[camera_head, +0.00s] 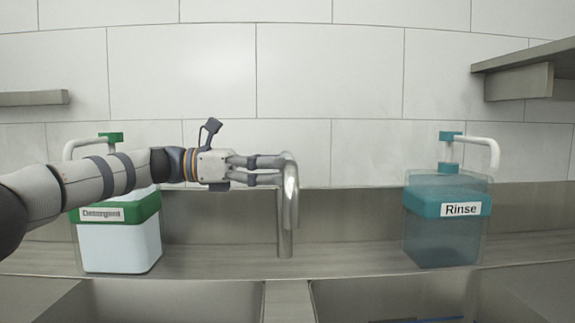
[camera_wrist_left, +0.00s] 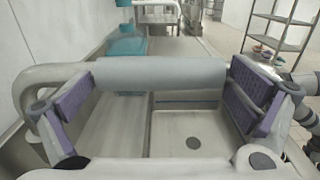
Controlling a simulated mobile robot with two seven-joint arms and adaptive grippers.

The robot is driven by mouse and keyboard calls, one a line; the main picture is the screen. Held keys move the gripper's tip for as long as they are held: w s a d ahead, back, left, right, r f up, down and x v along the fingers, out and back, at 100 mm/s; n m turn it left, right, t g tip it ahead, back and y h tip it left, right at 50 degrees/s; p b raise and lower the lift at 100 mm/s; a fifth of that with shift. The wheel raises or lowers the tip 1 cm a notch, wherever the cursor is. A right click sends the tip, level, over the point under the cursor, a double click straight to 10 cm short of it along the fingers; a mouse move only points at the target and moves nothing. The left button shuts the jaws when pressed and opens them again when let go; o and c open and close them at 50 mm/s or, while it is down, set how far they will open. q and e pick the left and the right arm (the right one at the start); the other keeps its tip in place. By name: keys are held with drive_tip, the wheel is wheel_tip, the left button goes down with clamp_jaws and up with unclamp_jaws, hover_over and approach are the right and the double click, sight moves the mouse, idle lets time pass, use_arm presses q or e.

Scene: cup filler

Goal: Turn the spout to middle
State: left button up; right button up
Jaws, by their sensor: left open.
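The silver curved spout (camera_head: 287,208) rises behind the sink. Its bend comes forward over the divider between the two basins. My left gripper (camera_head: 270,170) reaches in from the left at the height of the spout's top, and its fingertips are at the spout. In the left wrist view the spout (camera_wrist_left: 160,73) runs across between the two spread, purple-padded fingers of my left gripper (camera_wrist_left: 163,95). Its left end bends down beyond the left finger. I cannot tell whether either pad touches it. My right gripper is not in view.
A green-topped Detergent container (camera_head: 120,245) stands at left, partly behind my left arm. A teal Rinse container (camera_head: 440,235) stands at right. The left basin (camera_head: 170,303) and right basin (camera_head: 400,297) lie in front. A shelf (camera_head: 525,62) juts from the upper right wall.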

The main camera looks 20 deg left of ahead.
use_arm(q)
drive_tip(key=v, duration=1)
drive_tip(key=shift+a, duration=0.2)
drive_tip(key=shift+s, duration=0.1)
